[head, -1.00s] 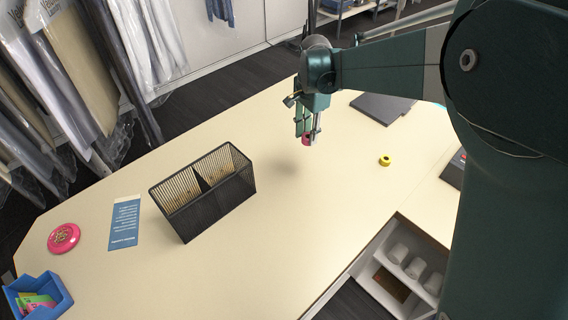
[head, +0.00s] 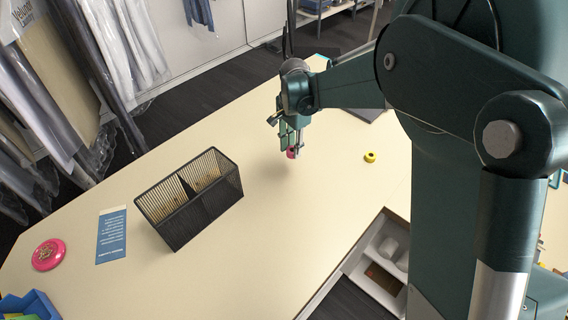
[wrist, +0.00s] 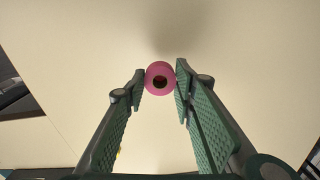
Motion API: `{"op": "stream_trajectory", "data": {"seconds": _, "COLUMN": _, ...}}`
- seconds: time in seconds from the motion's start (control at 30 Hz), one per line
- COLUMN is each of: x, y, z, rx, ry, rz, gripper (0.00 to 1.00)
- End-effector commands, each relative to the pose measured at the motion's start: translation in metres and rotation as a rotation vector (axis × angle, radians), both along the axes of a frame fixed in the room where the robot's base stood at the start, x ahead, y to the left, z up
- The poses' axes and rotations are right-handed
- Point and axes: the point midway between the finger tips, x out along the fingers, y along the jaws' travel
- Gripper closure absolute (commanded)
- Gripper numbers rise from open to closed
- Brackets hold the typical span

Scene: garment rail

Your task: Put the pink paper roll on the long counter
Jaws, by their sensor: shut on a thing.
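The pink paper roll (head: 291,153) is between the fingertips of my gripper (head: 295,148) in the head view. In the wrist view the pink roll (wrist: 160,67) shows its dark core hole, with the green fingers of my gripper (wrist: 160,84) closed on either side of it. The long counter (head: 270,240) is a pale cream top. The roll is low over its middle part, to the right of the wire basket. I cannot tell whether its underside touches the counter.
A black wire basket (head: 193,213) stands left of my gripper. A yellow roll (head: 370,157) lies to the right. A blue card (head: 111,236), a pink round dish (head: 48,254) and a blue tray (head: 30,304) are at the left. The counter around the roll is clear.

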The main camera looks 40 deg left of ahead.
Motion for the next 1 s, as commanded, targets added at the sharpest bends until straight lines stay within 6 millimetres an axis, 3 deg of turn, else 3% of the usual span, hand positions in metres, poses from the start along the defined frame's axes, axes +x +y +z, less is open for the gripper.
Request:
{"op": "stream_trajectory", "data": {"seconds": 0.33, "x": 0.000, "y": 0.000, "z": -0.044, "rx": 0.000, "ry": 0.000, "rz": 0.000, "gripper": 0.82}}
{"op": "stream_trajectory", "data": {"seconds": 0.77, "x": 0.000, "y": 0.000, "z": -0.050, "rx": 0.000, "ry": 0.000, "rz": 0.000, "gripper": 0.82}}
{"op": "stream_trajectory", "data": {"seconds": 1.0, "x": 0.000, "y": 0.000, "z": -0.068, "rx": 0.000, "ry": 0.000, "rz": 0.000, "gripper": 0.82}}
